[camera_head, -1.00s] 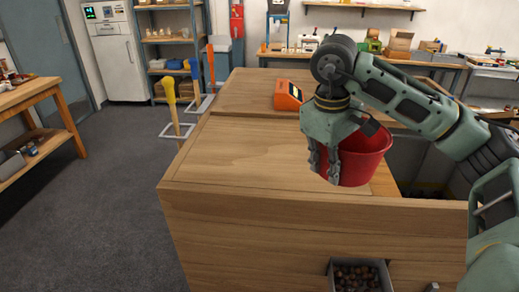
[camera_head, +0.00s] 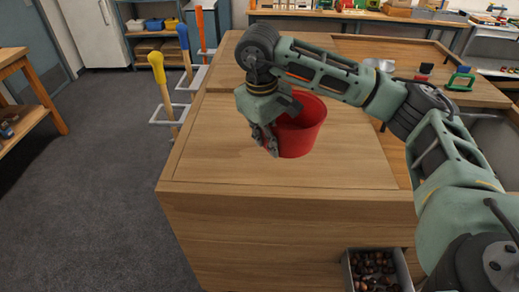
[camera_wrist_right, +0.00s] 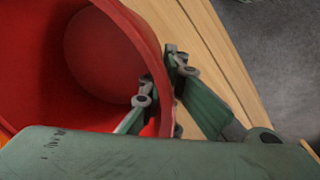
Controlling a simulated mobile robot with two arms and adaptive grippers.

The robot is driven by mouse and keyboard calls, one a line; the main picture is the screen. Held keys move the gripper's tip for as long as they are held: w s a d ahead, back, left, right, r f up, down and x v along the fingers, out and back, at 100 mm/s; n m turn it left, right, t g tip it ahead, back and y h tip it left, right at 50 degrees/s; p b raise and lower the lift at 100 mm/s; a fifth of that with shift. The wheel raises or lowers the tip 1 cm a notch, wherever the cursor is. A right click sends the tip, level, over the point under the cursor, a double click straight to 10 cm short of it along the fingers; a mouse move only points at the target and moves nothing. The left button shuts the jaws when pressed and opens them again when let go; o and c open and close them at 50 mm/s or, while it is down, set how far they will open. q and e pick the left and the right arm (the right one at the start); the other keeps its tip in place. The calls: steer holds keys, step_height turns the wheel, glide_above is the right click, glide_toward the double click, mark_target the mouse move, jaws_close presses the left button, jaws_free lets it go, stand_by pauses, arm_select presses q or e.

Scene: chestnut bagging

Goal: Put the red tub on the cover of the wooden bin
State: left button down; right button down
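The red tub (camera_head: 300,130) is upright over the closed wooden cover of the wooden bin (camera_head: 215,150). I cannot tell whether its base touches the cover. My right gripper (camera_head: 265,142) is at the tub's left side, shut on its wall. In the right wrist view, the tub (camera_wrist_right: 105,60) looks empty where its inside shows, and the gripper's fingers (camera_wrist_right: 160,85) sit on either side of its rim. My left gripper is not in view.
A grey box of chestnuts (camera_head: 374,270) is at the bin's front. Yellow-, blue- and orange-handled tools (camera_head: 160,80) stand along the bin's left side. Small items, including a green-handled one (camera_head: 461,80), lie at the back right. Bare cover surrounds the tub at left and front.

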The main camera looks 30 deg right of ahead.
mark_target(261, 166)
steer(key=shift+w+a+f, duration=0.55)
steer(key=shift+w+a, duration=0.1)
steer(key=shift+a, duration=0.15)
step_height(261, 166, down, 4)
steer(key=shift+s+r+p, duration=0.1)
steer(key=shift+r+p, duration=0.05)
steer(key=shift+p, duration=0.95)
steer(key=shift+f, duration=0.25)
steer(key=shift+f+b, duration=0.2)
steer(key=shift+b, duration=0.1)
steer(key=c, duration=2)
jaws_free()
steer(key=shift+r, duration=0.1)
